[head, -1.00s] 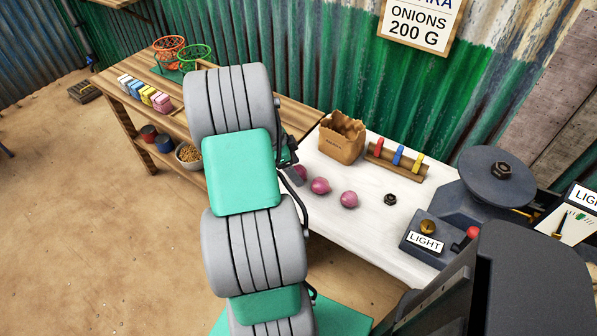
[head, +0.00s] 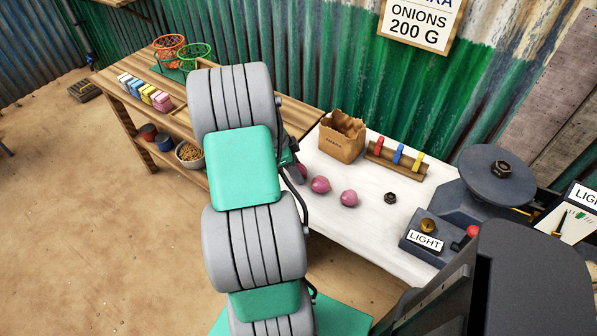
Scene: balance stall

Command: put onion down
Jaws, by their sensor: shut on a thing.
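My gripper (head: 290,162) is mostly hidden behind my own arm, at the left end of the white table (head: 345,232). It is shut on a purple onion (head: 299,174), which shows only in part beside the arm. I cannot tell whether this onion touches the table. Two more purple onions lie on the table to its right, a nearer one (head: 320,184) and another (head: 348,198).
A brown paper bag (head: 341,142) stands behind the onions. A wooden rack with coloured weights (head: 398,156) is beside it. A dark nut (head: 390,198) lies right of the onions. A balance scale (head: 490,180) and a LIGHT box (head: 425,241) stand at the right.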

